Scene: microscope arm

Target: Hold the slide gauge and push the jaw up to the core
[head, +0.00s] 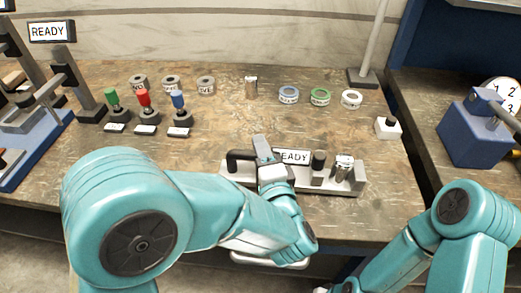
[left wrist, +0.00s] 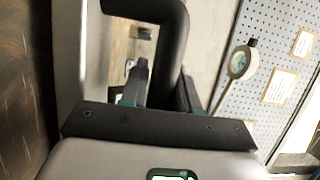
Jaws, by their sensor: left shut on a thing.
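The slide gauge (head: 312,185) is a long pale metal bar on the table near its front edge. It has a black bent handle (head: 240,157) at its left end, also large in the left wrist view (left wrist: 173,50). A READY display stands behind its middle. A dark upright knob (head: 318,159) is right of the middle, seemingly on the sliding jaw. A shiny metal core (head: 343,166) stands at the right; any gap to the jaw is unclear. My left gripper (head: 264,150) is shut on the black handle, between its fingers in the wrist view. My right gripper is out of view.
Three coloured drivers (head: 144,104) stand at the left, with grey rings behind. Another metal cylinder (head: 251,86) and three labelled rings (head: 319,96) are farther back. A white block with a black button (head: 388,127) is at the right edge. The middle table is clear.

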